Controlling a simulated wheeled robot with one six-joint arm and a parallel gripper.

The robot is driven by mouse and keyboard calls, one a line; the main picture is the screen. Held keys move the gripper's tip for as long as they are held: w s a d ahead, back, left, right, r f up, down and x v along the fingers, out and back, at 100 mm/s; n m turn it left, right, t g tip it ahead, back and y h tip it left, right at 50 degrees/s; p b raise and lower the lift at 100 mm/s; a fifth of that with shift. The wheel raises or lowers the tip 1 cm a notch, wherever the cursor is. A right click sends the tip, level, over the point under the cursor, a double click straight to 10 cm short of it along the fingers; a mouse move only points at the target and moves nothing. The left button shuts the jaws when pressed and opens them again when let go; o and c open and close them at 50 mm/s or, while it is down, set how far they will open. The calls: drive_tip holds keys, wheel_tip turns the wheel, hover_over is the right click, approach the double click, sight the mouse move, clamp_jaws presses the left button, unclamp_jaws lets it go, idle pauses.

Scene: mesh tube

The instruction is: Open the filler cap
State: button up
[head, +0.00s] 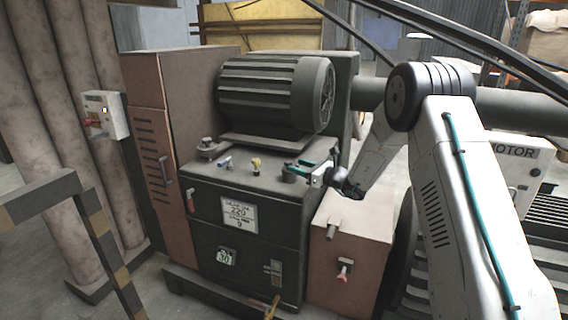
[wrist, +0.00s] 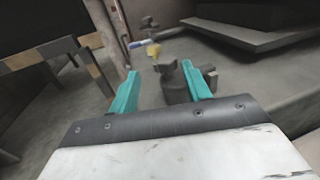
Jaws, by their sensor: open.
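My gripper (head: 299,171) is open, with teal fingers, over the right side of the dark machine's top. In the wrist view my gripper (wrist: 160,68) has a dark grey fitting (wrist: 178,86) with a raised, lever-like top between its fingers, nearer the right finger. The fitting looks like a cap, but I cannot tell for sure that it is the filler cap. The right finger overlaps part of it, and contact cannot be told. Another dark round fitting (head: 208,148) stands at the left end of the top; it also shows in the wrist view (wrist: 149,22).
A blue-handled valve (head: 225,163) and a yellow fitting (head: 256,164) stand on the machine top (head: 240,180). A large ribbed motor (head: 270,95) rises behind. A brown box (head: 350,250) stands at the right. A striped rail (head: 100,230) stands at the front left.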

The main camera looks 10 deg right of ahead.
sight(284, 167)
drive_tip(key=shift+w+d+f+m, duration=0.15)
drive_tip(key=shift+w+f+m, duration=0.15)
drive_tip(key=shift+w+f, duration=0.05)
drive_tip(key=shift+w+a, duration=0.2)
drive_tip(key=shift+w, duration=0.15)
drive_tip(key=x, duration=0.6)
drive_tip(key=shift+w+a, duration=0.2)
drive_tip(key=shift+w, duration=0.1)
clamp_jaws()
